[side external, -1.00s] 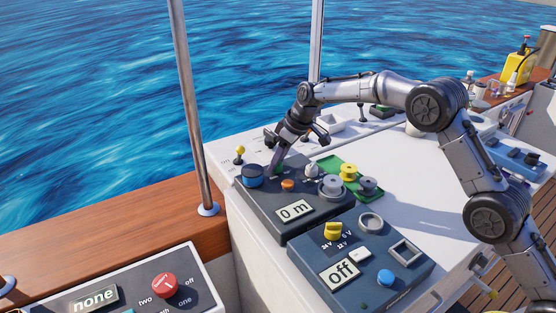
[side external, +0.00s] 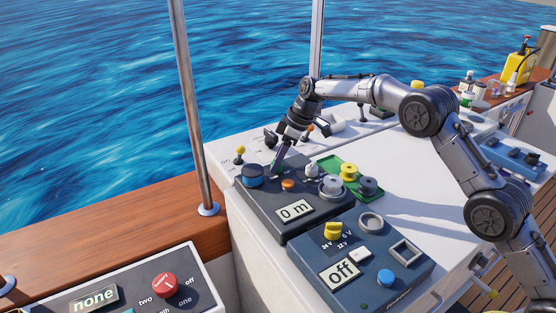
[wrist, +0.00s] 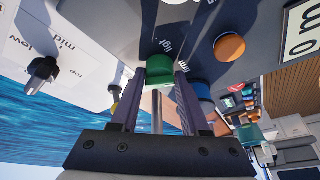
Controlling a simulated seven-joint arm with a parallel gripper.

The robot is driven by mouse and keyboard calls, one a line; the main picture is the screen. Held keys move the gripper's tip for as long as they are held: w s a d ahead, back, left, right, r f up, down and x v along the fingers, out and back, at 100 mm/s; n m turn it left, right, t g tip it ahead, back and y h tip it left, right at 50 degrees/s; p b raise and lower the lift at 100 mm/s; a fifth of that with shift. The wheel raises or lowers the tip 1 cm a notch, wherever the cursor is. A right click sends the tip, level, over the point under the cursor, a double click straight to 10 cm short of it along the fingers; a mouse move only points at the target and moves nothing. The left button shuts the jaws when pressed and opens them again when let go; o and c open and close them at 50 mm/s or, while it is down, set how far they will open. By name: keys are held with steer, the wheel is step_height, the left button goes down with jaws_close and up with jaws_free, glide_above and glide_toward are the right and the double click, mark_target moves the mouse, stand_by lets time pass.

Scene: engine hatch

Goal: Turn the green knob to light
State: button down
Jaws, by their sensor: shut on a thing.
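The green knob (wrist: 159,71) is on the dark grey panel, between the two fingertips in the wrist view. My gripper (wrist: 159,80) is shut on it, with one finger on each side. Parts of white lettering (wrist: 167,42) show on the panel beside the knob; I cannot read it whole or tell which mark the knob points to. In the side external view my gripper (side external: 277,169) reaches down to the rear of the dark panel (side external: 262,208), and its fingers mostly hide the knob.
A blue knob (side external: 252,176) and an orange button (side external: 288,184) sit close to my gripper. A second panel with a yellow knob (side external: 333,230) is in front. The white top (side external: 425,205) to the right has free room.

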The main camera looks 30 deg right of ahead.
steer(key=n+g, duration=0.1)
steer(key=n, duration=0.2)
steer(key=n+g, duration=0.1)
steer(key=n, duration=0.1)
steer(key=shift+w+d+n+y, duration=0.2)
steer(key=shift+n+y, duration=0.2)
steer(key=shift+n, duration=0.4)
steer(key=shift+c, duration=2.2)
jaws_free()
steer(key=shift+a+g, duration=0.1)
steer(key=shift+g, duration=0.2)
steer(key=shift+s+r+m, duration=0.1)
steer(key=shift+m, duration=0.2)
